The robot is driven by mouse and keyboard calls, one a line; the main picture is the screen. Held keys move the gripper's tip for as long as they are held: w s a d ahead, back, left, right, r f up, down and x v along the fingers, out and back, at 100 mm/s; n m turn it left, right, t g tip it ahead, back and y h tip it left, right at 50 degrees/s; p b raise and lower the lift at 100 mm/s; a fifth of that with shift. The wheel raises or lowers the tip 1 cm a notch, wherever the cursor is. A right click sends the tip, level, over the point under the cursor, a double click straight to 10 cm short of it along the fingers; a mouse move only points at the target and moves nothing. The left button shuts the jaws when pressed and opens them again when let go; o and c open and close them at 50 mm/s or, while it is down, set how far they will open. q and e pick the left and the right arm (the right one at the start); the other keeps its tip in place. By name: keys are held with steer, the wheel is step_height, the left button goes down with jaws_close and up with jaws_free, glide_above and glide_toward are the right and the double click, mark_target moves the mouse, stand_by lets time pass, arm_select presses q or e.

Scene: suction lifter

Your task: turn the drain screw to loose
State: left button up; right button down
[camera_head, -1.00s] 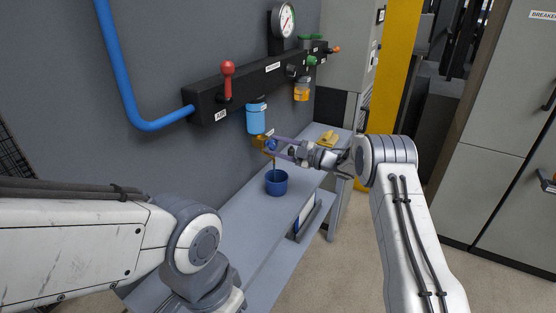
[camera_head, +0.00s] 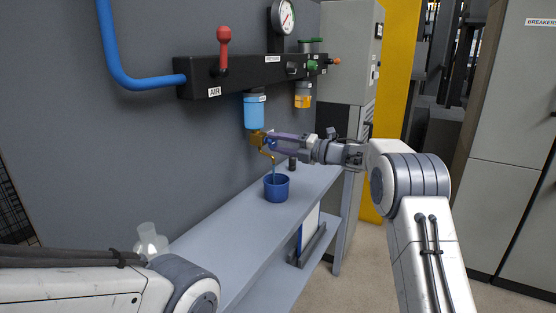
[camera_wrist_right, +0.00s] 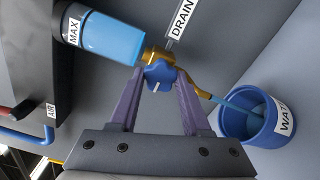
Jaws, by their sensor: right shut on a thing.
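The drain screw, a blue lobed knob (camera_wrist_right: 160,75), sits on a brass drain fitting (camera_head: 257,138) under the blue filter bowl (camera_head: 254,111). My right gripper (camera_head: 273,141) comes from the right and is shut on the knob. In the right wrist view its purple fingers (camera_wrist_right: 158,84) flank the knob on both sides. A bent brass spout leads down from the fitting. A thin blue stream runs from the spout into the blue cup (camera_head: 276,188), labelled for water, on the bench. My left arm crosses the lower left; its gripper is out of view.
The black manifold (camera_head: 245,75) on the wall carries a red lever (camera_head: 224,48), a gauge (camera_head: 284,17) and a second bowl with amber liquid (camera_head: 303,96). A clear vessel (camera_head: 150,240) shows behind my left arm. The bench (camera_head: 235,235) is mostly bare.

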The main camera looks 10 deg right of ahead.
steer(key=n+b, duration=0.2)
steer(key=b, duration=0.1)
steer(key=n+b, duration=0.6)
steer(key=shift+f, duration=0.35)
steer(key=n+b, duration=0.3)
steer(key=n, duration=0.1)
steer(key=shift+d+n, duration=0.1)
steer(key=shift+n, duration=0.3)
steer(key=shift+w+r+n+b, duration=0.1)
steer(key=shift+r+n+b, duration=0.1)
steer(key=shift+n+b, duration=1.55)
steer(key=shift+n+p, duration=0.5)
steer(key=shift+n, duration=0.15)
steer(key=shift+c, duration=1.8)
jaws_free()
steer(key=shift+d+r, duration=0.1)
